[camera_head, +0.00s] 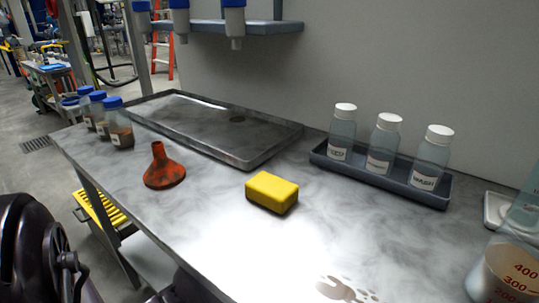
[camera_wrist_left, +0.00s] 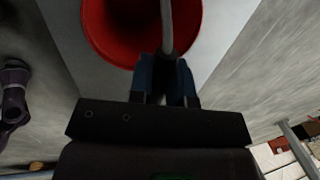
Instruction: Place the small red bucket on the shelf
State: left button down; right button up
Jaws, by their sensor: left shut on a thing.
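The small red bucket (camera_wrist_left: 97,28) is at the top of the left wrist view, open side towards the camera and partly cut off by the frame. My left gripper (camera_wrist_left: 167,62) is shut on its grey handle (camera_wrist_left: 167,22), which crosses the bucket's mouth. A pale flat surface (camera_wrist_left: 62,28) shows beside and below the bucket; I cannot tell whether the bucket touches it. The bucket is not seen in the head view. A grey shelf (camera_head: 262,28) with blue-capped inverted bottles shows at the top of the head view. My right gripper is not in view.
The metal bench holds an orange funnel (camera_head: 163,168), a yellow sponge (camera_head: 272,192), a shallow tray (camera_head: 287,142), a rack (camera_head: 440,196) of white-capped bottles, blue-capped jars (camera_head: 120,126) and a beaker (camera_head: 508,275). The bench's front middle is mostly clear.

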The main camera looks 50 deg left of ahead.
pick_arm(q)
jog(key=shift+r, duration=0.15)
jog(key=shift+f, duration=0.2)
jog(key=c, duration=1.1)
grip_release()
jog(key=shift+o, duration=0.2)
